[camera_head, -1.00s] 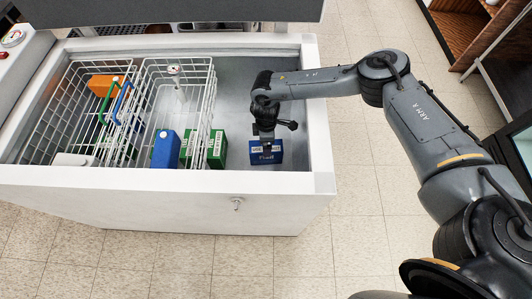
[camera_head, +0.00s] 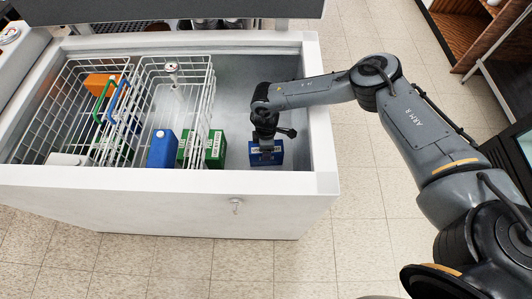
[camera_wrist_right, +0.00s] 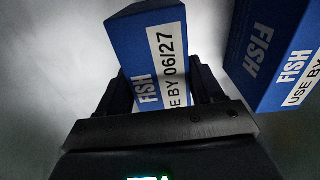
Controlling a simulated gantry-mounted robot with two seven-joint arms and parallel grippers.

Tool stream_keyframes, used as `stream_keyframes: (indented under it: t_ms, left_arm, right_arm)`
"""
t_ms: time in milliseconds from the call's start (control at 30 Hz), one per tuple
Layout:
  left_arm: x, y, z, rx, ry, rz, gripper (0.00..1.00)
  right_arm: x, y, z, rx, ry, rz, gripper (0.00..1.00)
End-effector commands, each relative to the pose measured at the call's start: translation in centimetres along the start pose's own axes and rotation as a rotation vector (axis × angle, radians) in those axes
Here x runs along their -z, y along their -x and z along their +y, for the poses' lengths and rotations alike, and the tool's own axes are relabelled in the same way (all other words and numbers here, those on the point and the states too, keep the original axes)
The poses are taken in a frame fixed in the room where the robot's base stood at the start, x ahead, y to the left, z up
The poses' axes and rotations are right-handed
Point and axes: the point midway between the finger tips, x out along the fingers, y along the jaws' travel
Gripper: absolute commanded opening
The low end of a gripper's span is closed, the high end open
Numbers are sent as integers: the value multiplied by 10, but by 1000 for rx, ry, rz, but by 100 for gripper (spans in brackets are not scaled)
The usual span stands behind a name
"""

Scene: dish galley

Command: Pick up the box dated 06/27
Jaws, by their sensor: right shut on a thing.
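The blue fish box (camera_wrist_right: 160,60) with a white label reading "FISH, USE BY 06/27" stands between the two fingers of my right gripper (camera_wrist_right: 164,88), which is shut on it. A second blue fish box (camera_wrist_right: 275,55) is close beside it at the right of the right wrist view; its date is cut off. In the head view my right gripper (camera_head: 265,143) points down into the open chest freezer (camera_head: 160,190), over blue packaging (camera_head: 267,158) near the front right wall. The arm hides part of it, and I cannot separate the two boxes there. My left gripper is not in view.
Wire baskets (camera_head: 205,75) fill the freezer's left part. They hold an orange box (camera_head: 100,80) and a white one (camera_head: 68,159). A blue box (camera_head: 163,150) and a green box (camera_head: 215,150) stand left of my gripper. The freezer floor behind the gripper is clear.

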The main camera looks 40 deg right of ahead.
Motion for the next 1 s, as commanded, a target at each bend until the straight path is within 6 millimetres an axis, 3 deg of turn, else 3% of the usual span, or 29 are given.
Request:
stream_keyframes:
  t_ms: [33, 200, 667, 1000]
  left_arm:
    - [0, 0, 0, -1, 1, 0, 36]
    - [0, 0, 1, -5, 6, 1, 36]
    - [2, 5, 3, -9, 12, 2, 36]
    - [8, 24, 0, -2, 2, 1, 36]
  right_arm:
    - [0, 0, 0, 0, 0, 0, 38]
    - [0, 1, 0, 0, 0, 1, 16]
    - [0, 10, 0, 0, -1, 2, 16]
    - [0, 53, 1, -1, -1, 3, 16]
